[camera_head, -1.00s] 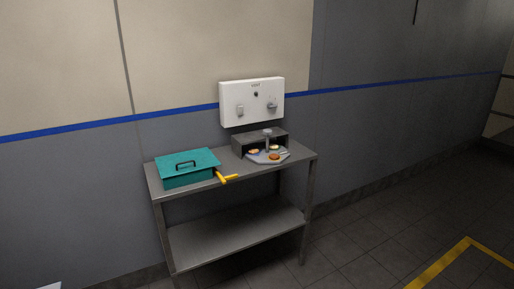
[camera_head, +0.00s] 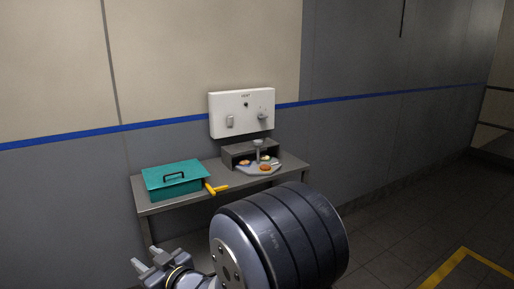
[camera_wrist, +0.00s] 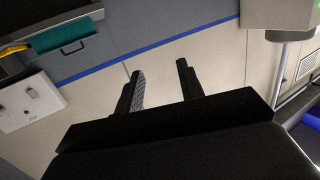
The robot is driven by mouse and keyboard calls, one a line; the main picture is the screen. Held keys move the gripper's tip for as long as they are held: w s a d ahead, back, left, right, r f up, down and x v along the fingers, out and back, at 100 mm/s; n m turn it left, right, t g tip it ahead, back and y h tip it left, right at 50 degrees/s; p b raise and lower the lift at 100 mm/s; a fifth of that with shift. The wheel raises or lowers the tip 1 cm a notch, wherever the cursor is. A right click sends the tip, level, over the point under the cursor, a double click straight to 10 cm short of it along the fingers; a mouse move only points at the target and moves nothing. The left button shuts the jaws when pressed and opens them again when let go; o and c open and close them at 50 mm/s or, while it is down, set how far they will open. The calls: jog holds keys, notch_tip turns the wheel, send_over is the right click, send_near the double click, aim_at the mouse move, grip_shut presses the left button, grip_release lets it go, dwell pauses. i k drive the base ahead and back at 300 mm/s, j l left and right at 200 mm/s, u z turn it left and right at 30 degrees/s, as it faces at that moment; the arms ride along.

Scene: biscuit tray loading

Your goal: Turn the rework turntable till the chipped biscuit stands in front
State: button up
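The rework turntable (camera_head: 251,170) is a grey disc on the far table, with an upright post and knob (camera_head: 257,144) at its middle. Several biscuits lie on it. An orange-brown biscuit (camera_head: 265,168) is at the front, another (camera_head: 244,162) at the left, and a pale one (camera_head: 265,158) towards the back. They are too small to tell which is chipped. My gripper (camera_head: 146,262) is low at the left of the head view, well in front of the table and apart from the turntable. In the wrist view its two fingers (camera_wrist: 160,70) stand apart with nothing between them.
A dark grey hood (camera_head: 236,151) stands behind the turntable. A teal lidded box (camera_head: 160,186) with a yellow handle (camera_head: 216,188) beside it fills the table's left. A white panel (camera_head: 228,101) hangs on the wall above. The floor (camera_head: 400,225) at the right is clear.

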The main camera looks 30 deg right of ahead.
aim_at(253, 169)
jog(key=i+l+z, duration=0.25)
jog(key=i+l, duration=0.6)
jog(key=l, duration=0.25)
jog(key=i+l+z, duration=0.25)
jog(key=i+l, duration=0.65)
jog(key=l, duration=0.1)
